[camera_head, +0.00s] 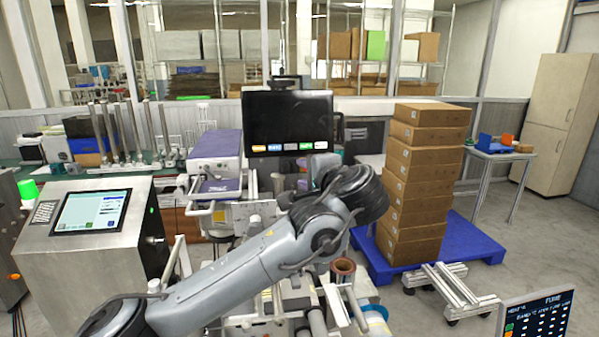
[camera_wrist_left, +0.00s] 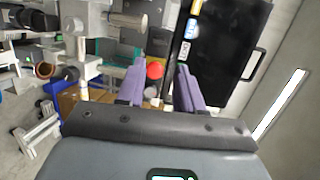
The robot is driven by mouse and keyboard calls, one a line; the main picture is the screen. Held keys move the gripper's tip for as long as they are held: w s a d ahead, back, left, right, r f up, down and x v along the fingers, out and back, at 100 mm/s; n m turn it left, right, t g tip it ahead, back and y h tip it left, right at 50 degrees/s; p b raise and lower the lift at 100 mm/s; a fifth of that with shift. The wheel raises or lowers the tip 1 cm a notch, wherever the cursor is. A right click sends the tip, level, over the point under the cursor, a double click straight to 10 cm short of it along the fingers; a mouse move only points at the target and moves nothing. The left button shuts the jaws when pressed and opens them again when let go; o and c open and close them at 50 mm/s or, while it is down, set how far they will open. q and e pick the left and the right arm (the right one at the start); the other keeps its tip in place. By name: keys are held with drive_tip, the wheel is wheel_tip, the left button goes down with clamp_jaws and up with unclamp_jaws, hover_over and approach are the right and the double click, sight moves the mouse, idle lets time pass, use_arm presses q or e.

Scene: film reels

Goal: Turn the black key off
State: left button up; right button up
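My left gripper (camera_wrist_left: 162,67) has two purple fingers spread apart with nothing held between them. In the wrist view a round red knob (camera_wrist_left: 155,70) shows beyond the fingers, in the gap between them. A small grey round part (camera_wrist_left: 150,92) sits just below it in the picture. I cannot make out the black key clearly; it may be small or hidden. In the head view my left arm reaches up from the lower left to the machine below the black monitor (camera_head: 288,120), and its wrist covers much of that machine. My right gripper is not in view.
Stacked cardboard boxes (camera_head: 416,190) stand on a blue pallet (camera_head: 480,241) at the right. A steel cabinet with a touchscreen (camera_head: 92,212) stands at the left. A copper-coloured roll (camera_head: 344,267) lies below my wrist.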

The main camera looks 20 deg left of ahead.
use_arm(q)
drive_tip(key=shift+v, duration=1.05)
